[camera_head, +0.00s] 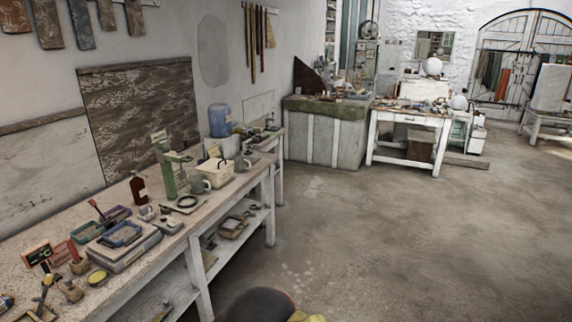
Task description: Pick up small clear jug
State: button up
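I cannot make out for certain which vessel is the small clear jug. On the long workbench (160,215) at the left stands a small greyish jug-like vessel with a handle (199,185). A similar small vessel (242,163) stands farther back, past a pale box with a handle (213,172). A larger translucent blue container (220,121) stands behind them, near the wall. Whether either small vessel is clear is too small to tell. No gripper fingers show in the head view.
A dark rounded shape (258,306), which I cannot identify, shows at the bottom edge. The concrete floor (400,240) is open to the right.

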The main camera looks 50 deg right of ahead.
aim_at(243, 164)
jog(key=z, duration=1.15)
jog(key=i+l+u, duration=0.35)
jog(key=i+l, duration=0.2)
jog(key=i, duration=0.55)
jog(key=i+l+u, duration=0.35)
jog(key=i+l, duration=0.45)
jog(key=i, duration=0.2)
jog(key=i+l+u, duration=0.35)
jog(key=i+l, duration=0.55)
jog(key=l, duration=0.2)
